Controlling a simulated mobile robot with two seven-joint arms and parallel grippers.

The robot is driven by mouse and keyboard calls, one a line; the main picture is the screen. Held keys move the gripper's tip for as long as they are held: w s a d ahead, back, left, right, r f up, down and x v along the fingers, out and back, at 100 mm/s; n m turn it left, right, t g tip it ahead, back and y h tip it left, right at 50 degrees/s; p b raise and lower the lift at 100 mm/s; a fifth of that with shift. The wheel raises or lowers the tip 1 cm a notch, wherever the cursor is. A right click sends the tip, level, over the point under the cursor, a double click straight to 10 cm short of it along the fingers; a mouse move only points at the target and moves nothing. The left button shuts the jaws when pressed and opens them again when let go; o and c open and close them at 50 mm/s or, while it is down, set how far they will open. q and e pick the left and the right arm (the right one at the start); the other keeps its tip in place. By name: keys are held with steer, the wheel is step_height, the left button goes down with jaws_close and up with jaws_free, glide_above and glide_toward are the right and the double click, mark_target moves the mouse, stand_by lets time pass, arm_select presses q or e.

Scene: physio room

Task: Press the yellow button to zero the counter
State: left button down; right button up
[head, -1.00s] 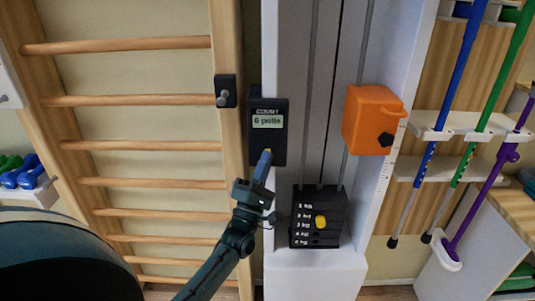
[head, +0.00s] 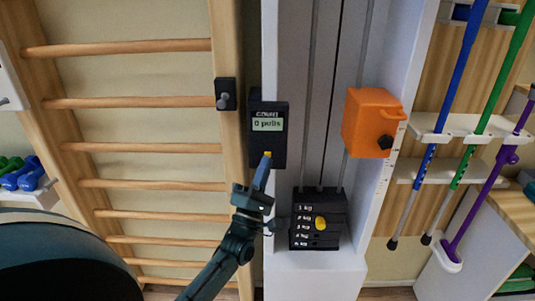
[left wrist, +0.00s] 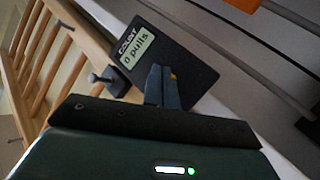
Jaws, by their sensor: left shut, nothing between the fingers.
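The black counter (head: 268,137) is fixed to the left edge of the white pulley column. Its screen (head: 268,125) reads "0 pulls". The yellow button (head: 268,154) shows as a small patch low on the counter, just above my fingertips. My left gripper (head: 262,166) is shut and empty, its tips at or very near the button; I cannot tell whether they touch it. In the left wrist view the counter (left wrist: 165,59) lies beyond the blue fingers (left wrist: 160,76), which hide most of the button (left wrist: 173,74). My right gripper is not in view.
An orange box (head: 370,122) with a black knob is to the right on the column. A weight stack (head: 318,241) with a yellow pin knob (head: 320,223) is below. Wooden wall bars (head: 150,145) are at left, and sticks hang on a rack (head: 455,120) at right.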

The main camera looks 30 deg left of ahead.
arm_select(q)
steer(key=shift+s+d, duration=0.1)
